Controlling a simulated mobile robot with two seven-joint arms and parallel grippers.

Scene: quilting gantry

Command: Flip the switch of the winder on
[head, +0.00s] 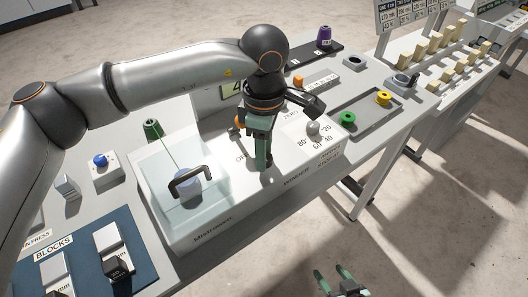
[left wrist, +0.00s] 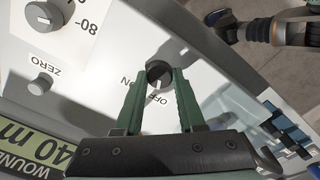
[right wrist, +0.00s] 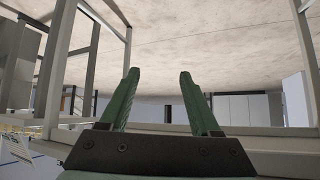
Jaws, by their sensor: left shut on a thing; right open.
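The winder (head: 255,195) is a white console with a clear cover, a display and several knobs. Its switch (left wrist: 158,74) is a dark round knob with OFF and ON printed beside it in the left wrist view. My left gripper (left wrist: 164,76) is shut on the switch, a green finger on either side. In the head view my left gripper (head: 264,168) points down at the console and hides the switch. I cannot tell surely which label the knob's light mark points to. My right gripper (head: 333,272) is open and empty, low over the floor, away from the console.
A dial knob (head: 312,128) marked with numbers stands right of my left gripper. The clear cover (head: 160,175) with a black handle is to its left. A grey tray (head: 365,112) holds green and yellow spools. Open floor lies in front.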

